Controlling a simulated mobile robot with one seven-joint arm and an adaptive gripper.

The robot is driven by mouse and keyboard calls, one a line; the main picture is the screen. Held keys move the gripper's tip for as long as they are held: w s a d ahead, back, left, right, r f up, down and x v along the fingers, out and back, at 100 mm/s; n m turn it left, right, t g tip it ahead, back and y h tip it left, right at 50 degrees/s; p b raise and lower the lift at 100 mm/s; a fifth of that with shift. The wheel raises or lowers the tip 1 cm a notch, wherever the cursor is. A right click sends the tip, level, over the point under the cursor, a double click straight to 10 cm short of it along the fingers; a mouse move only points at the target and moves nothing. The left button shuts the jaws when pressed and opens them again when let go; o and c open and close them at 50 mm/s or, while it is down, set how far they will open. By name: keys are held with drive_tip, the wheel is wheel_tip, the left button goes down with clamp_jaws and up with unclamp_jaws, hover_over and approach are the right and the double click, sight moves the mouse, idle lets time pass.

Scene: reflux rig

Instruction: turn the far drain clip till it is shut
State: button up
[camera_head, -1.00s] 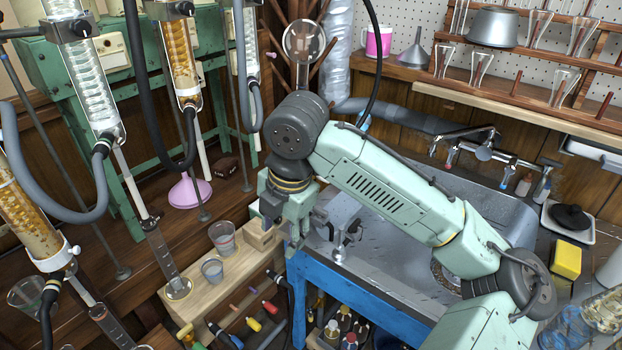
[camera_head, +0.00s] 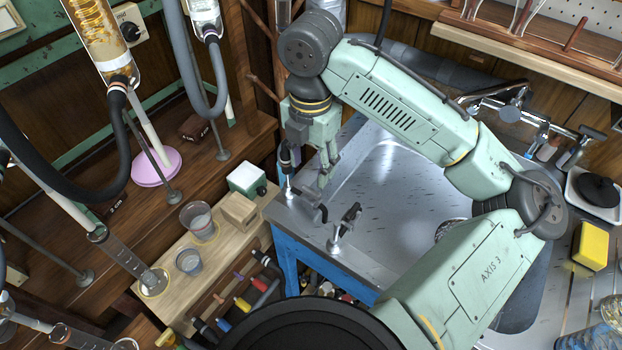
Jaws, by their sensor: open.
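Two small metal fittings with dark levers stand on the left edge of the metal sink. The farther one, which I take as the far drain clip (camera_head: 290,187), is at the sink's corner, partly hidden close beside my gripper. The nearer clip (camera_head: 338,235) stands clear, its dark lever tilted up to the right. My gripper (camera_head: 316,172) points down over the sink's left corner, just right of the far clip, with its jaws open and nothing seen between them. I cannot tell whether it touches the clip or how far the clip is turned.
The metal sink (camera_head: 395,205) on a blue frame lies under my arm. A wooden bench (camera_head: 222,250) to the left holds beakers, a wooden block and a white-green box (camera_head: 247,179). Glass columns and hoses hang at left. A yellow sponge (camera_head: 591,246) lies at right.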

sight(311, 190)
wheel_tip(311, 190, down, 7)
drive_tip(key=shift+w+f+p, duration=0.1)
drive_tip(key=shift+f+p, duration=0.1)
drive_tip(key=shift+p, duration=0.1)
drive_tip(key=shift+c, duration=0.3)
drive_tip(key=c, duration=0.8)
